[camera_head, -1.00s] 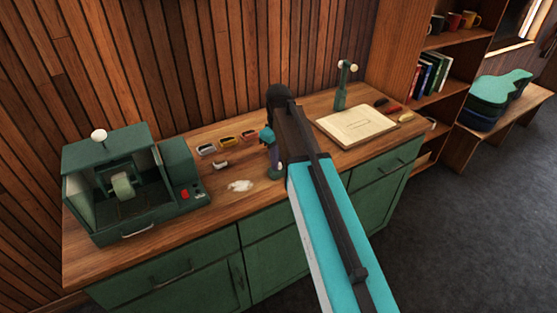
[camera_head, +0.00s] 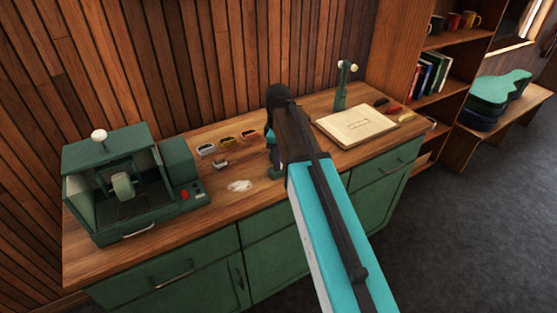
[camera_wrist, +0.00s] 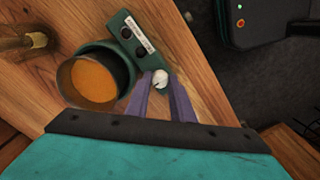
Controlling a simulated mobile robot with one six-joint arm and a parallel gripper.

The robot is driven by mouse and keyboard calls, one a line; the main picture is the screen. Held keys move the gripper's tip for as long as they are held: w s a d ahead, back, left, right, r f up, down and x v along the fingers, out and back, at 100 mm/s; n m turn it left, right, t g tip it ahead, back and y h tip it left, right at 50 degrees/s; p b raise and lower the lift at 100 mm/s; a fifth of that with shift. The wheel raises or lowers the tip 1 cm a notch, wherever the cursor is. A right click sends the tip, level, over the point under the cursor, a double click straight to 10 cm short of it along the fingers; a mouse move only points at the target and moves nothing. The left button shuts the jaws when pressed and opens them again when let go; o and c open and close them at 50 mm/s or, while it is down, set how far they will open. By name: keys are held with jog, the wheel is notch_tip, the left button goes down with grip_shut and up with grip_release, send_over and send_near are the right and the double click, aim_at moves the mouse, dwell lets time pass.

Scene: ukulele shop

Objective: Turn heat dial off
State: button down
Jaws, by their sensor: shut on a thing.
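In the wrist view a green heater unit holds a round pot (camera_wrist: 92,80) with orange contents. Its green control panel (camera_wrist: 135,45) has dark knobs, a pale label strip and a small white dial (camera_wrist: 160,79) at the near end. My gripper (camera_wrist: 162,83) has its purple fingers shut on this white dial, which I take for the heat dial. Its pointer and marks are too small to read. In the head view my arm hides most of the unit, and the gripper's fingers are hardly visible.
A pale board (camera_head: 356,125) and a green stand (camera_head: 342,88) are right of my arm. A shelf (camera_head: 440,75) stands beyond.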

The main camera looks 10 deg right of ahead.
jog(key=c, duration=1.5)
grip_release()
jog(key=shift+c, duration=0.2)
notch_tip(320, 180, up, 14)
jog(key=b, duration=0.3)
jog(key=shift+f, duration=0.15)
